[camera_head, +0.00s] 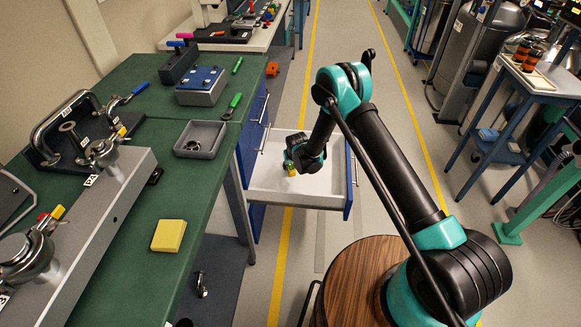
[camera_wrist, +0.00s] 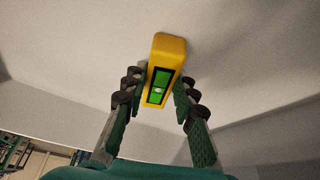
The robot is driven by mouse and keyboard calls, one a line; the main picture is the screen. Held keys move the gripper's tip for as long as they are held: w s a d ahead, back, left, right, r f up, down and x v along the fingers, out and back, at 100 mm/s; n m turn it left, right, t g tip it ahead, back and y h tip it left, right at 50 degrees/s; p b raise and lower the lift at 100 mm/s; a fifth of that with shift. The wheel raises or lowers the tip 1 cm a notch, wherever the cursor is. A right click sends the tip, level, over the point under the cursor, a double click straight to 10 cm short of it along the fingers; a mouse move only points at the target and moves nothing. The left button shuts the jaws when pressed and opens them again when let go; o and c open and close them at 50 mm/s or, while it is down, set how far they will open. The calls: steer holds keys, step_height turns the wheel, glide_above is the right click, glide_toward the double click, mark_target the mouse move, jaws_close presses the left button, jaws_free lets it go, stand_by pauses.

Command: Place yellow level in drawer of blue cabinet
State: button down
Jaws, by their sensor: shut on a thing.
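The yellow level (camera_wrist: 172,48) has a green vial window. It sits between the two fingers of my gripper (camera_wrist: 160,88), which is shut on it. In the head view a small part of the level (camera_head: 291,171) shows below my gripper, over the inside of the open white drawer (camera_head: 325,184). The drawer is pulled out of the blue cabinet (camera_head: 254,125) under the green bench. In the wrist view the level's far end is close to the drawer's pale floor; I cannot tell whether it touches. The drawer looks empty otherwise.
The green bench (camera_head: 212,215) is left of the drawer, with a yellow pad (camera_head: 169,235), a grey tray (camera_head: 200,139) and green-handled tools on it. A round wooden stool-like top (camera_head: 345,285) is in front. A blue-framed cart (camera_head: 530,85) stands right. The aisle floor is clear.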

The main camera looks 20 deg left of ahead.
steer(key=shift+f, duration=0.1)
steer(key=c, duration=1.2)
jaws_free()
steer(key=v, duration=1.2)
steer(key=s+d+r+m+h, duration=0.1)
steer(key=d+r+m, duration=0.1)
steer(key=d+r, duration=1)
steer(key=s+d+r+m, duration=0.1)
steer(key=d+r, duration=0.8)
steer(key=d, duration=0.6)
steer(key=s+d+r+m+h, duration=0.1)
steer(key=s+d+m, duration=0.1)
steer(key=s+d, duration=0.9)
steer(key=s+d+r+m, duration=0.2)
steer(key=s+d, duration=0.8)
steer(key=s, duration=0.1)
steer(key=shift+d+r+h, duration=0.25)
steer(key=shift+d+h, duration=0.15)
